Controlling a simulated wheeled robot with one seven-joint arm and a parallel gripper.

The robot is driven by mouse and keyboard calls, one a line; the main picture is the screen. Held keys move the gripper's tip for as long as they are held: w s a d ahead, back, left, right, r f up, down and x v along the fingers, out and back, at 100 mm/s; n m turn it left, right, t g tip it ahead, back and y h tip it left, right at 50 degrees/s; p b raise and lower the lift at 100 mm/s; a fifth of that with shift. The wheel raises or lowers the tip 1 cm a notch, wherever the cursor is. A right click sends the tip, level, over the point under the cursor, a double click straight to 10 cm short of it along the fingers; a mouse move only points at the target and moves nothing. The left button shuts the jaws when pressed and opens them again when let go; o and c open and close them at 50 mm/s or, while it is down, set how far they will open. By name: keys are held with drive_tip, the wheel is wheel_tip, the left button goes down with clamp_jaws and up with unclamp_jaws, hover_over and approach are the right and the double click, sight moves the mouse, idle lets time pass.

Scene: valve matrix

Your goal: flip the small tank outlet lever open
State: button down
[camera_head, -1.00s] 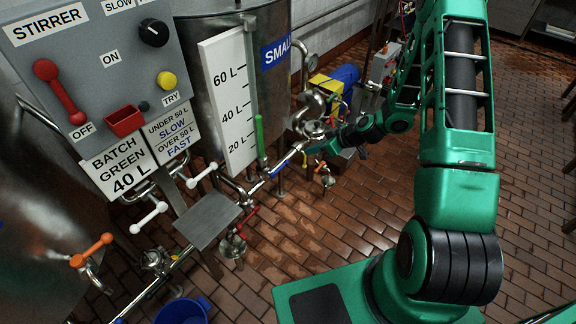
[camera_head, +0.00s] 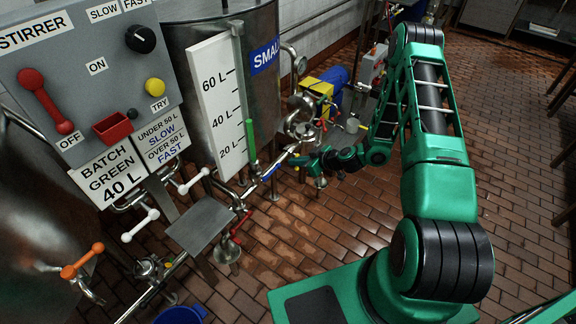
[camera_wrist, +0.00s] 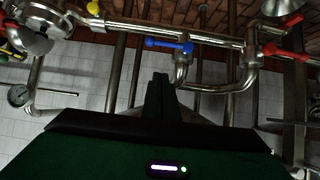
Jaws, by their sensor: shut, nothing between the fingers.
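The small tank (camera_head: 262,95) stands at the back with a blue SMALL label. Below it, a blue lever (camera_head: 271,172) sits on the pipework; in the wrist view the blue lever (camera_wrist: 168,46) lies along a horizontal steel pipe, above a pipe elbow. No label shows which lever is the outlet's. My gripper (camera_head: 296,161) is low, to the right of the blue lever. In the wrist view my gripper (camera_wrist: 160,84) is shut and empty, its tips just below the blue lever and apparently apart from it; depth is hard to judge.
Pipes surround the fingers.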

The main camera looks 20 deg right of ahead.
hover_over(279, 167)
drive_tip(key=s, duration=0.4)
wheel_tip(279, 167, down, 5)
drive_tip(key=f, duration=0.2)
drive_tip(key=w+f, duration=0.1)
drive_tip(key=shift+a, duration=0.4)
drive_tip(key=shift+w+f, duration=0.1)
drive_tip(key=shift+f, duration=0.4)
